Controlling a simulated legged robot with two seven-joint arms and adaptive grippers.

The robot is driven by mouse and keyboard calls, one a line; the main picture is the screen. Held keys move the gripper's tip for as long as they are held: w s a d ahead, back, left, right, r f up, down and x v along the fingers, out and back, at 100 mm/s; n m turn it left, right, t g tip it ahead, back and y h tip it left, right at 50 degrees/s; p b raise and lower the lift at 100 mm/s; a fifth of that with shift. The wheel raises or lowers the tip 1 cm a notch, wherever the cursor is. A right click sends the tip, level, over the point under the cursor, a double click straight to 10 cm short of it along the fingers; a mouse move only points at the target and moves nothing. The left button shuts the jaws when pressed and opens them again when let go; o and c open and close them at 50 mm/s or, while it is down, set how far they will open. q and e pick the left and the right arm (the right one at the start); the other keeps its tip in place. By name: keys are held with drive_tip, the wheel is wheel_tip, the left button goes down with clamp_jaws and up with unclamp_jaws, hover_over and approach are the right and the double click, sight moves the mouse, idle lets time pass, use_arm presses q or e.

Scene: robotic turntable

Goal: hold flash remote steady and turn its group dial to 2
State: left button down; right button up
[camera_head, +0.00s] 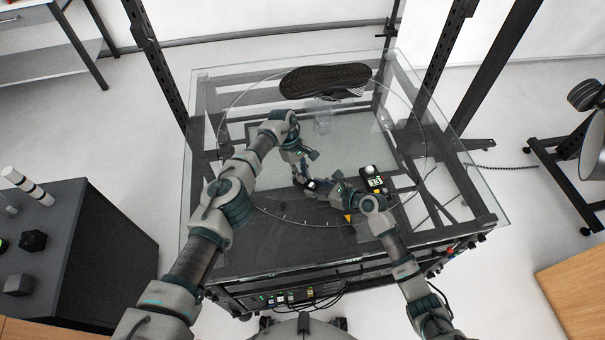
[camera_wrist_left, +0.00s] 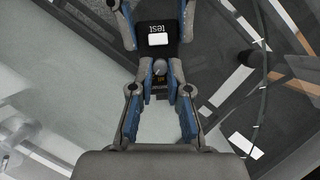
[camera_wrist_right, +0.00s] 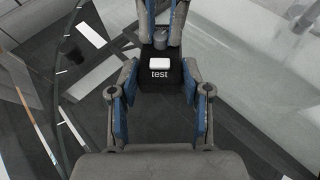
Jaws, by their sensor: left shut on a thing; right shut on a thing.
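The flash remote (camera_head: 309,185) is a small black box between my two grippers above the turntable's glass top. In the right wrist view, its black body (camera_wrist_right: 160,84) shows a white button and the word "test". My right gripper (camera_wrist_right: 160,78) is shut on the sides of this body. My left gripper (camera_wrist_left: 161,66) is shut around the grey round group dial (camera_wrist_left: 160,67) at the other end of the remote. The dial also shows between the left fingers in the right wrist view (camera_wrist_right: 160,42). Small marks beside the dial are too blurred to read, so its setting cannot be told.
A black-soled shoe (camera_head: 325,80) rests at the far side of the glass turntable (camera_head: 240,115), near a clear stand (camera_head: 323,118). A small black meter (camera_head: 374,180) with a lit display and white dome is close to my right arm. A dark cabinet (camera_head: 75,240) stands at left.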

use_arm(q)
drive_tip(key=shift+w, duration=0.1)
use_arm(e)
drive_tip(key=shift+s+a+f, duration=0.1)
drive_tip(key=shift+s+a, duration=0.1)
use_arm(q)
drive_tip(key=c, duration=1.4)
unclamp_jaws()
use_arm(e)
drive_tip(key=shift+w, duration=0.1)
drive_tip(key=shift+w+d, duration=0.1)
drive_tip(key=shift+d, duration=0.05)
use_arm(q)
wheel_tip(320, 180, up, 10)
drive_tip(key=shift+w+f, duration=0.1)
use_arm(e)
drive_tip(key=o, duration=1.3)
drive_tip(key=shift+c, duration=0.2)
